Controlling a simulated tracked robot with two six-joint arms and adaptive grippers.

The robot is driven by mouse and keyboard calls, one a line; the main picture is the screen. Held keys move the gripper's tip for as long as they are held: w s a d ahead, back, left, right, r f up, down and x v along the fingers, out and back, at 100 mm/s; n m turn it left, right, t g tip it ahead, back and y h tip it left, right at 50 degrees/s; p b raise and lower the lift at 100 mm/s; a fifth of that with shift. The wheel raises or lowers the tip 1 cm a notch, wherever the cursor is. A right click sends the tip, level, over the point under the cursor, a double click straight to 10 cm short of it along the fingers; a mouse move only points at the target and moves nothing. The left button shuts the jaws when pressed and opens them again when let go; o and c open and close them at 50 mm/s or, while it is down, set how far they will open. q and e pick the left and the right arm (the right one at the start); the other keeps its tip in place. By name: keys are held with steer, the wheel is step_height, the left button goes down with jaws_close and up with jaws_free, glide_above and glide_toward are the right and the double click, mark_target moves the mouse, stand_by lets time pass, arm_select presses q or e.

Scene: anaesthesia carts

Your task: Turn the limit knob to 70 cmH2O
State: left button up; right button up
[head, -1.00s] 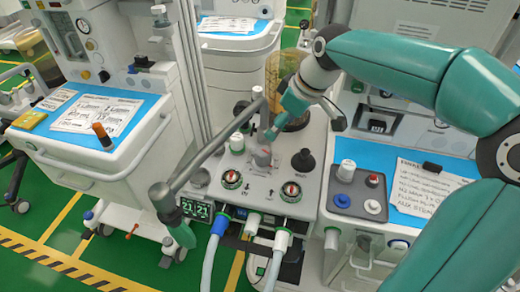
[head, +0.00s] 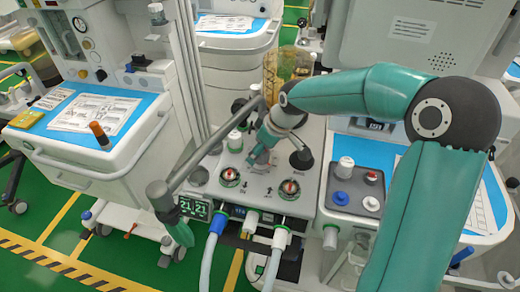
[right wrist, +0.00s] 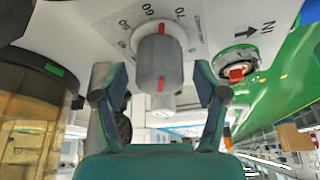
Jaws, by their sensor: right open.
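The limit knob (right wrist: 160,62) is a grey ribbed cylinder with a red line, on a pale panel with a printed number scale. In the right wrist view its red line points between the 60 and 70 marks. In the head view the knob (head: 259,158) is mostly hidden by my gripper. My right gripper (right wrist: 161,80) is open, with one teal finger on each side of the knob and visible gaps between. In the head view it (head: 262,145) comes down over the panel from the upper right. My left gripper is not in view.
Two green-ringed ports with red marks (head: 229,177) (head: 289,188) sit in front of the knob. A black knob (head: 302,159) stands to the right, a white cap (head: 235,142) to the left. A grey jointed arm (head: 205,150) crosses the left side. An amber canister (right wrist: 30,115) is close by.

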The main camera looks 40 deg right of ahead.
steer(key=c, duration=1.1)
steer(key=shift+f+m+h+b, duration=0.25)
steer(key=shift+m+h+b, duration=0.35)
steer(key=shift+m+b, duration=0.9)
steer(key=shift+c, duration=0.2)
steer(key=shift+r+m+h+b, duration=0.15)
steer(key=shift+m+h+b, duration=0.35)
steer(key=shift+m, duration=0.3)
steer(key=shift+r, duration=0.1)
steer(key=o, duration=1.1)
steer(key=shift+o, duration=0.2)
